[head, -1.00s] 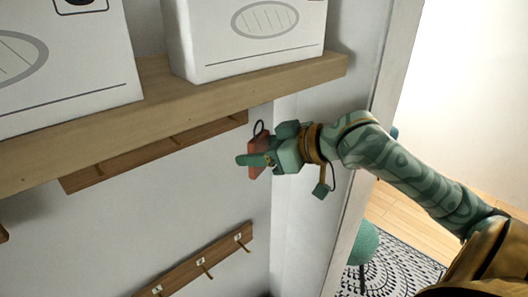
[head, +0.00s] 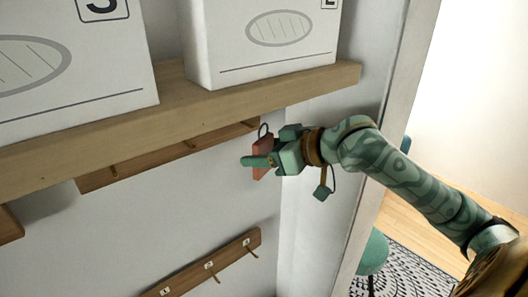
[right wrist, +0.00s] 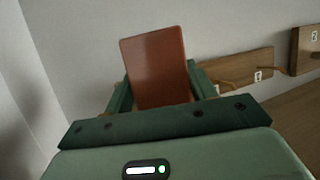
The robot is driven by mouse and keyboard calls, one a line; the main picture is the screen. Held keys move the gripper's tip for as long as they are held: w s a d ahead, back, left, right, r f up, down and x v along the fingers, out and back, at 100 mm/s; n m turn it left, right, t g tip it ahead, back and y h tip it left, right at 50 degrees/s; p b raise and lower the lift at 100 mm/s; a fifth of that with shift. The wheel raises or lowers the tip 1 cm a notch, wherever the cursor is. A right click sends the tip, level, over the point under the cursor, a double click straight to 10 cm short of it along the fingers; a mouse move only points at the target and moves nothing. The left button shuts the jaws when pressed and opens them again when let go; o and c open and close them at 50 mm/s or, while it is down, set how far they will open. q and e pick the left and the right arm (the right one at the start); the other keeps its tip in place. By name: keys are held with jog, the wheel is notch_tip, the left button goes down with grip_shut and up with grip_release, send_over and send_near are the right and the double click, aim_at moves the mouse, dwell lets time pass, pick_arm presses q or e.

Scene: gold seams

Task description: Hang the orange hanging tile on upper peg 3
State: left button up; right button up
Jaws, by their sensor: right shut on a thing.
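The orange hanging tile (head: 261,146), a flat reddish-orange plate with a dark loop (head: 263,130) at its top, is held by my right gripper (head: 261,161). In the right wrist view the tile (right wrist: 155,65) stands up between the two green fingers. The upper peg rail (head: 155,160) is a wooden strip under the shelf. Its pegs stick out; the rightmost peg (head: 254,122) is close to the loop in the picture. I cannot tell the depth gap between loop and peg. No upper peg labels are readable in the head view. My left gripper is not in view.
A wooden shelf (head: 180,120) with white boxes (head: 270,45) overhangs the upper rail. A lower rail (head: 190,275) with numbered pegs is below. A side wall (head: 325,110) stands close on the right. The wall between the rails is clear.

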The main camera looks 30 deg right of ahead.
jog(key=shift+w, duration=0.15)
jog(key=shift+w+a, duration=0.1)
jog(key=shift+w, duration=0.45)
jog(key=shift+w, duration=0.15)
dwell(1.3)
jog(key=shift+w, duration=0.35)
jog(key=shift+w, duration=0.35)
dwell(0.3)
jog(key=shift+w, duration=0.2)
jog(key=shift+w, duration=0.1)
dwell(0.8)
jog(key=shift+w+a+f, duration=0.1)
jog(key=shift+w+f, duration=0.2)
jog(key=shift+w, duration=0.2)
dwell(0.9)
jog(key=shift+w+f, duration=0.25)
jog(key=shift+w, duration=0.1)
